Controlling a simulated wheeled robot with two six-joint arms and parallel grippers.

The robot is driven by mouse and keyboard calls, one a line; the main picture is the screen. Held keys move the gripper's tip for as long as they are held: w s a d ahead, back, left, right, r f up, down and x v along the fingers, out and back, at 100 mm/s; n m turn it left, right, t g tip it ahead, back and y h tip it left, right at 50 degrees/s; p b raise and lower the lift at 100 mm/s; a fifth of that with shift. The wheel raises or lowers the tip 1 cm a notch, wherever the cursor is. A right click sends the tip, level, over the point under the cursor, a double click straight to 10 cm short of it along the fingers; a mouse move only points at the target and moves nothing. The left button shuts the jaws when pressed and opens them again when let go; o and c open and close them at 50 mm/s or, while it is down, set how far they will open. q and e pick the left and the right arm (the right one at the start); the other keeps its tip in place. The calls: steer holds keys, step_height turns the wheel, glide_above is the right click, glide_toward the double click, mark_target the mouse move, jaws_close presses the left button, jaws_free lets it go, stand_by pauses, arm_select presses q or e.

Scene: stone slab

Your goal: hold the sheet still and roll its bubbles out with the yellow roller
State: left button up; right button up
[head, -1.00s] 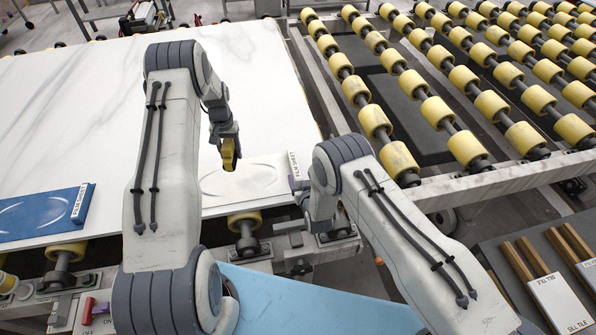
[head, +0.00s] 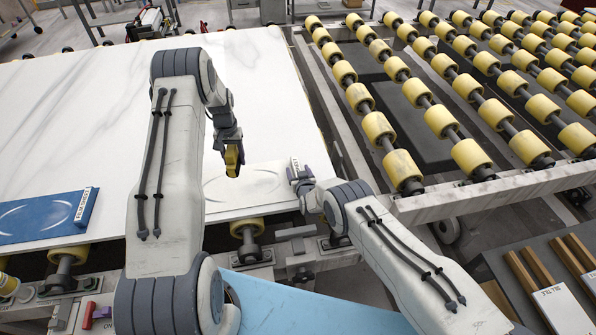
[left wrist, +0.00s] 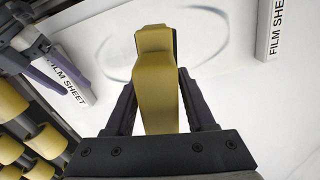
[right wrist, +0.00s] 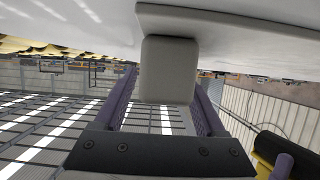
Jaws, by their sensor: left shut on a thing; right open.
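A pale film sheet (head: 262,184) lies on the white slab near its front right corner, with faint oval bubble outlines in it. Its labelled end block (head: 295,165) is at its right end and also shows in the left wrist view (left wrist: 70,82). My left gripper (head: 232,146) is shut on the yellow roller (head: 233,160), held over the sheet; the roller fills the middle of the left wrist view (left wrist: 158,80). I cannot tell whether it touches the sheet. My right gripper (head: 300,178) is open at the end block, with a grey block (right wrist: 168,70) between its fingers.
A blue film sheet (head: 40,215) lies on the slab (head: 90,110) at left. A conveyor with yellow rollers (head: 470,155) runs along the right. Tiles and wooden strips (head: 525,275) lie on a dark surface at lower right. A red switch (head: 89,315) is at front left.

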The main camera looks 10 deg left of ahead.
steer(key=shift+w, duration=0.1)
jaws_close()
stand_by(0.4)
stand_by(2.3)
